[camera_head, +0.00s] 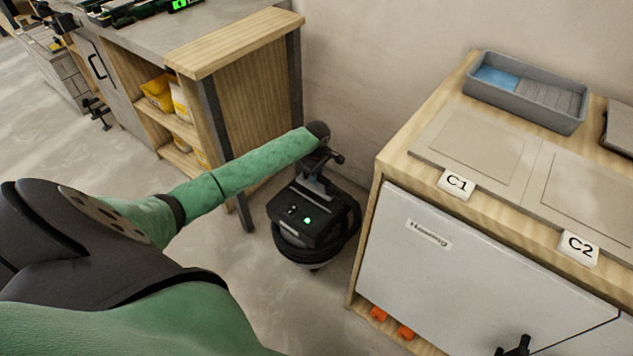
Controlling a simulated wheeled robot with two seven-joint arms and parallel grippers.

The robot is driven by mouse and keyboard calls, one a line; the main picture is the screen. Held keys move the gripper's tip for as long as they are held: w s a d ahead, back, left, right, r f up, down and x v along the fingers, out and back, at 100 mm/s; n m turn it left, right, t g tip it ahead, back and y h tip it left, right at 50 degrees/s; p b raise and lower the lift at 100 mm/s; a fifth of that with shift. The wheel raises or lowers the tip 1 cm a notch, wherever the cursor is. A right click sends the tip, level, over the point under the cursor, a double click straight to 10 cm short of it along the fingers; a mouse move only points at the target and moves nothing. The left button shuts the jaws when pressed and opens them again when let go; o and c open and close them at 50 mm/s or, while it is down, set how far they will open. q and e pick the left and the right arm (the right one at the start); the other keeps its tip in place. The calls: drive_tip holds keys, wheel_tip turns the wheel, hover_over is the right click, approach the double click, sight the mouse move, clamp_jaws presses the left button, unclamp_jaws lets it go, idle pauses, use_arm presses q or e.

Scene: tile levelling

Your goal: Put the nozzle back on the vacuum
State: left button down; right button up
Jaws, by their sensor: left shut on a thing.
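My left arm reaches over from the left, and my left gripper (322,160) is directly above the vacuum. It is shut on a small dark part, apparently the nozzle (318,184), whose outline merges with the gripper. I cannot tell whether this part touches the vacuum's top.
The wooden bench (235,45) stands left of the vacuum, with yellow bins (158,92) on its shelves. The white cabinet (440,265) stands close on the right. On its top are tile panels, labels C1 and C2, and a grey tray (525,98). The wall is behind.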

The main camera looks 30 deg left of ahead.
use_arm(q)
wheel_tip(320, 180, down, 3)
drive_tip(key=shift+f, duration=0.1)
use_arm(e)
drive_tip(key=shift+f, duration=0.15)
use_arm(q)
drive_tip(key=c, duration=1.3)
unclamp_jaws()
drive_tip(key=shift+f, duration=0.1)
use_arm(e)
drive_tip(key=shift+r, duration=0.2)
drive_tip(key=shift+w, duration=0.1)
use_arm(q)
wheel_tip(320, 180, up, 11)
drive_tip(key=shift+r+p, duration=0.1)
drive_tip(key=shift+p, duration=0.2)
drive_tip(key=shift+r, duration=0.5)
use_arm(e)
drive_tip(key=shift+w+r, duration=0.1)
drive_tip(key=shift+r, duration=0.9)
